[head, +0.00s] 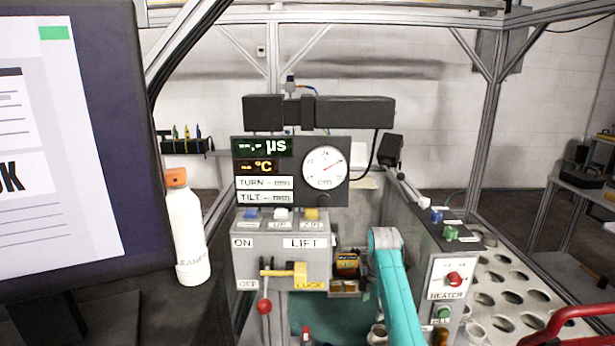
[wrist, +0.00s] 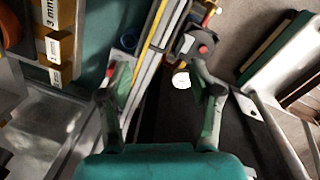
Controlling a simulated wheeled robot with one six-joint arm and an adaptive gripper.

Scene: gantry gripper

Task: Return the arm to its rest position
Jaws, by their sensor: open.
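My gripper (wrist: 158,68) shows in the wrist view with its two fingers spread wide and nothing between them. Its green palm fills the bottom of that view. Behind the fingers are a pale rail with a yellow edge and a dark floor area, apart from the fingers as far as I can tell. In the head view my teal arm rises at the lower middle, in front of the machine; the gripper itself is hidden or out of frame there.
A grey control panel (head: 255,265) with a red-knobbed lever stands left of my arm, and a heater box (head: 447,285) stands close on its right. A white bottle (head: 187,235) stands at left. A perforated plate (head: 505,290) lies at right. Labelled boxes (wrist: 58,45) show in the wrist view.

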